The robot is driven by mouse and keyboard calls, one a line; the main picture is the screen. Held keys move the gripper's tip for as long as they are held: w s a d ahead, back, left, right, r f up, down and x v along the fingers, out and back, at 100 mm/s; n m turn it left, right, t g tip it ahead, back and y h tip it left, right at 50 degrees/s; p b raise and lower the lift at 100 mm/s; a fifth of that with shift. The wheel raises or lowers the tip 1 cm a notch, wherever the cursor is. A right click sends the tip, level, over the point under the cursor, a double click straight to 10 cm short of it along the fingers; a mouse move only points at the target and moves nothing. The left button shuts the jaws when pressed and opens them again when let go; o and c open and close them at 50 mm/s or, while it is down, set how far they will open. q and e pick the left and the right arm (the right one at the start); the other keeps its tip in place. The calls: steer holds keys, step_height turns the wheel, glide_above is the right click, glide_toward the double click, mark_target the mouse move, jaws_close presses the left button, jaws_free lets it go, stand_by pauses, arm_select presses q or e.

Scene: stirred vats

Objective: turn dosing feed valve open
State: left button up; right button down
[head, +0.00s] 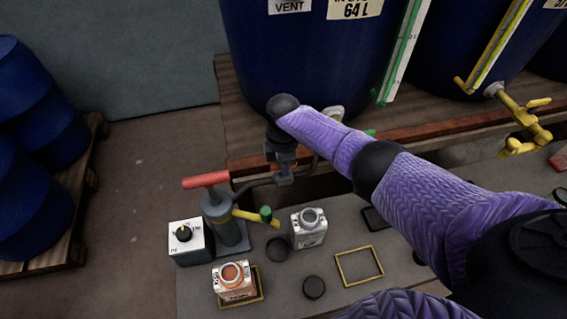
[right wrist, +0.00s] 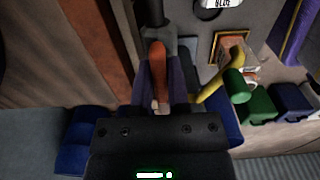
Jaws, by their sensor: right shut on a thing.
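My right gripper (head: 283,160) is at the front edge of the wooden vat stand, below the large blue vat (head: 300,60). In the right wrist view the gripper (right wrist: 161,105) is shut on an orange lever (right wrist: 159,65). The lever joins a dark grey valve body (right wrist: 155,15). In the head view the gripper mostly hides this valve, and a dark hose runs from it toward the hand pump. My left gripper is not in view.
A grey hand pump (head: 222,218) with a red handle and a yellow, green-tipped spout stands close left of the gripper. A white dial box (head: 190,240), small containers and an empty yellow frame (head: 359,266) are on the grey bench. A yellow valve (head: 528,125) is at right.

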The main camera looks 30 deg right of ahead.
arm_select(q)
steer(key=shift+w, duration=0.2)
arm_select(e)
steer(key=c, duration=0.6)
jaws_free()
steer(key=shift+r, duration=0.2)
step_height(320, 180, up, 9)
steer(key=p, duration=0.5)
steer(key=shift+r, duration=0.35)
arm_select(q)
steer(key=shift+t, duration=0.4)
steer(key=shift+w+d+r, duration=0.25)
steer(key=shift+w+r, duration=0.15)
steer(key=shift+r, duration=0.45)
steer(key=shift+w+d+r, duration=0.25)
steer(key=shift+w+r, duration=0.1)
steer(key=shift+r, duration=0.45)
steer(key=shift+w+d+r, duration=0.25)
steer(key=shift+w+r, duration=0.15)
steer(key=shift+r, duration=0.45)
